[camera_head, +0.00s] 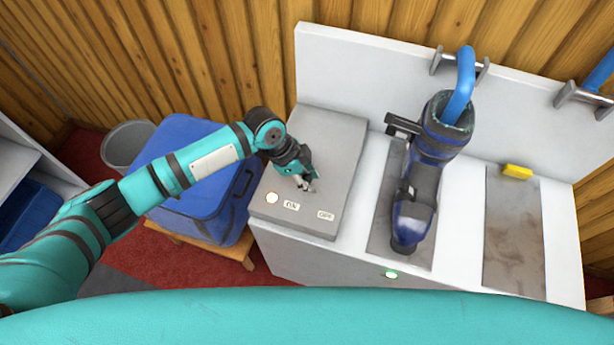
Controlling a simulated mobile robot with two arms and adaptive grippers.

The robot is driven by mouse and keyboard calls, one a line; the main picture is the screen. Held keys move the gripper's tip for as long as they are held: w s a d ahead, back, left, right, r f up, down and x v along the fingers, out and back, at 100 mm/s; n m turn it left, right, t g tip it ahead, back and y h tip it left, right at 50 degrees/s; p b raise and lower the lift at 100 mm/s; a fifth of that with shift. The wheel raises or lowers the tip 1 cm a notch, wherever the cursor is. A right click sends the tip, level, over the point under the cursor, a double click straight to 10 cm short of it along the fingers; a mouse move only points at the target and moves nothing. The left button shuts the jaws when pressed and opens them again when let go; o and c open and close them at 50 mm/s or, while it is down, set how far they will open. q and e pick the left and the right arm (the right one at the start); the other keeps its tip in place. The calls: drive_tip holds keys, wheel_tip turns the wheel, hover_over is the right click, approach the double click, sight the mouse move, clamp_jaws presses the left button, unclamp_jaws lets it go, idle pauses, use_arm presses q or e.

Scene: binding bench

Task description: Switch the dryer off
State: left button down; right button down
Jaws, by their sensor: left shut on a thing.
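The dryer's grey control box (335,140) stands at the left end of the white bench. Its sloping top has a pale glowing round lamp (271,198), an "ON" label (291,206) and an "OFF" label (325,215). My left gripper (309,187) reaches down onto the box just above these labels. It is shut on a small switch lever, mostly hidden by its fingers; which way the lever leans cannot be told. My right gripper is not in view.
A dark blue boot (415,205) stands on a grey plate right of the box, with a bright blue tube (463,88) in its top. A green light (391,274) glows on the bench front. A yellow block (517,171) lies by the right plate. A blue bin (180,215) stands left.

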use_arm(q)
drive_tip(key=shift+r, duration=0.1)
idle(0.3)
drive_tip(key=shift+d+r+y+p, duration=0.35)
drive_tip(key=shift+y+p, duration=0.15)
drive_tip(key=shift+p, duration=0.4)
drive_tip(key=shift+s+d+r+t+y+p, duration=0.1)
drive_tip(key=shift+d+t+y+p, duration=0.3)
drive_tip(key=shift+y+p, duration=0.4)
drive_tip(key=shift+s+d+t+y+p, duration=0.25)
drive_tip(key=shift+d+y+p, duration=0.4)
drive_tip(key=shift+y+p, duration=0.35)
drive_tip(key=shift+d+f+t+y, duration=0.35)
drive_tip(key=shift+d+y, duration=0.15)
drive_tip(key=shift+y, duration=0.4)
drive_tip(key=shift+s+d+t+y, duration=0.15)
drive_tip(key=shift+d+t+y, duration=0.2)
drive_tip(key=shift+y, duration=0.55)
drive_tip(key=c, duration=1.1)
unclamp_jaws()
drive_tip(key=shift+s+d+f, duration=0.1)
drive_tip(key=shift+s, duration=0.05)
drive_tip(key=shift+o, duration=0.2)
drive_tip(key=shift+f, duration=0.1)
